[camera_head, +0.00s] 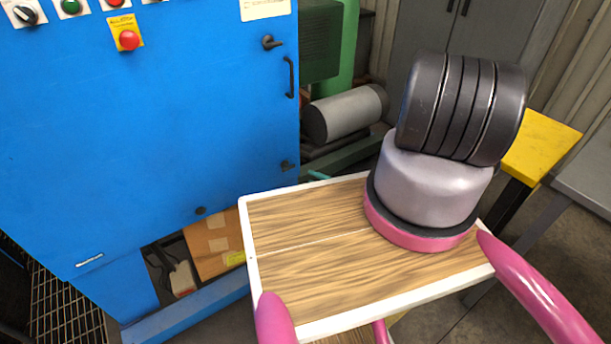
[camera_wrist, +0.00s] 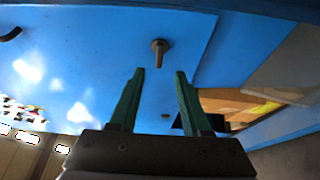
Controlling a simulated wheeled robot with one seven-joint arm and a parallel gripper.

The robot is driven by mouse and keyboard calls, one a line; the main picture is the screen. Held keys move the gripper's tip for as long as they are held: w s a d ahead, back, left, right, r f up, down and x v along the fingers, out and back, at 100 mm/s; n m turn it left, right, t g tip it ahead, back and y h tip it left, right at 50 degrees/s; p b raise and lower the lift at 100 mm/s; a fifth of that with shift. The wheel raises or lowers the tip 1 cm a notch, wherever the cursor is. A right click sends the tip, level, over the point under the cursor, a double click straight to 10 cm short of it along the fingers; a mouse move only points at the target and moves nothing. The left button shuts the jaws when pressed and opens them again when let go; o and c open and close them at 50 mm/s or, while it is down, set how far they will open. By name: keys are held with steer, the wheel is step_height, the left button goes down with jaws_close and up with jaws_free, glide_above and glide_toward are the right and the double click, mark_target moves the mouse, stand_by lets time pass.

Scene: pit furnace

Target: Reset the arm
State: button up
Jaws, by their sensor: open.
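My gripper (camera_wrist: 160,72) shows in the wrist view with two dark green fingers spread apart and nothing between them. The fingers point toward the blue cabinet (camera_wrist: 70,50), and a small metal latch or knob (camera_wrist: 159,52) on it appears just beyond the fingertips. Whether the fingertips touch the cabinet cannot be told. In the head view, the blue cabinet (camera_head: 150,140) fills the left side. My dark and grey arm links stand at the right there. My gripper cannot be clearly made out in that view.
The cabinet carries a red stop button (camera_head: 129,40), a dark handle (camera_head: 291,77) and latches. An opening at its base holds a brown board (camera_head: 212,243). A grey cylindrical motor (camera_head: 345,113) lies beside it. A yellow-topped stand (camera_head: 540,145) and grey lockers (camera_head: 430,30) are at right.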

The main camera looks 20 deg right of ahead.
steer(key=shift+s+d, duration=0.25)
steer(key=shift+s, duration=0.05)
steer(key=w+a+r+n+g+y, duration=0.1)
steer(key=w+r+n+g, duration=0.35)
steer(key=r+n, duration=0.85)
steer(key=w+a+r+n+g+y, duration=0.15)
steer(key=r+n+g, duration=0.5)
steer(key=r, duration=1.25)
steer(key=s+a+r+n+g+h, duration=0.1)
steer(key=s+r+n+h, duration=0.45)
steer(key=r, duration=0.75)
steer(key=s+a+r+n+g+h, duration=0.1)
steer(key=s+a+r+n+h, duration=0.1)
steer(key=s+r+n, duration=0.95)
steer(key=s+d+r+n+t+h, duration=0.3)
steer(key=s+r+n+t+h, duration=0.1)
steer(key=s+r, duration=0.6)
step_height(320, 180, up, 2)
steer(key=shift+s+r+n+t+h, duration=0.2)
steer(key=shift+s+n+t+h, duration=0.15)
steer(key=shift+n+t, duration=0.65)
